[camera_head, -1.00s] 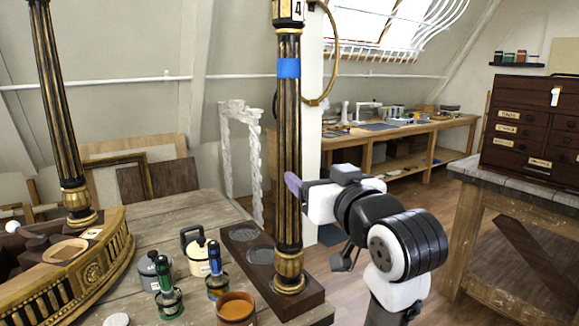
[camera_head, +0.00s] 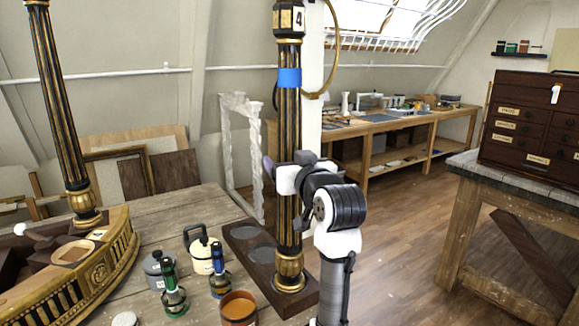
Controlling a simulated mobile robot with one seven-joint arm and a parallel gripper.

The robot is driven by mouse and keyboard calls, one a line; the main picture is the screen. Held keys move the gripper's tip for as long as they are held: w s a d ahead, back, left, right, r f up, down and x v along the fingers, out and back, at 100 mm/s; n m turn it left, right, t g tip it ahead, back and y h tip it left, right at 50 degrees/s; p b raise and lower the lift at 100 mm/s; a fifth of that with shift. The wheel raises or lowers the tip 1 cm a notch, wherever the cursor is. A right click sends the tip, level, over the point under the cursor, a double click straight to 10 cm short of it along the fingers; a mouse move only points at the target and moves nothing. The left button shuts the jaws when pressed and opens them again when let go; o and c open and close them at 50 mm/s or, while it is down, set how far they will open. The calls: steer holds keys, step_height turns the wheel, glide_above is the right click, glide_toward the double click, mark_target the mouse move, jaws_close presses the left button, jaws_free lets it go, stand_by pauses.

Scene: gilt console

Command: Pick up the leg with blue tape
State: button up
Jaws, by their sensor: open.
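The leg with blue tape (camera_head: 288,120) is a tall black-and-gold fluted column, upright in a dark wooden rack (camera_head: 250,262). The blue tape (camera_head: 289,78) wraps its upper part, below a white tag marked 4. My gripper (camera_head: 269,170) is open, at about mid-height of the leg in the picture. Its white body crosses in front of the leg and hides a short stretch of it. A purple fingertip shows just left of the leg. The other finger is hidden, and I cannot tell whether the gripper touches the leg.
A similar leg (camera_head: 58,110) stands at left on the gilt console piece (camera_head: 118,250). Jars, green and blue-handled tools and an orange-brown pot (camera_head: 238,308) crowd the table's front. A workbench (camera_head: 420,127) and drawer cabinet (camera_head: 530,125) stand at right, with open floor between.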

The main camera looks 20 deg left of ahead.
mark_target(295, 34)
steer(key=shift+c, duration=0.4)
steer(key=c, duration=1.1)
steer(key=shift+r, duration=0.25)
step_height(295, 34, up, 20)
steer(key=b, duration=0.2)
steer(key=shift+f+b, duration=0.2)
steer(key=shift+b, duration=0.1)
steer(key=shift+r, duration=0.1)
steer(key=shift+r+p, duration=2.3)
steer(key=shift+r, duration=0.15)
steer(key=shift+a, duration=0.1)
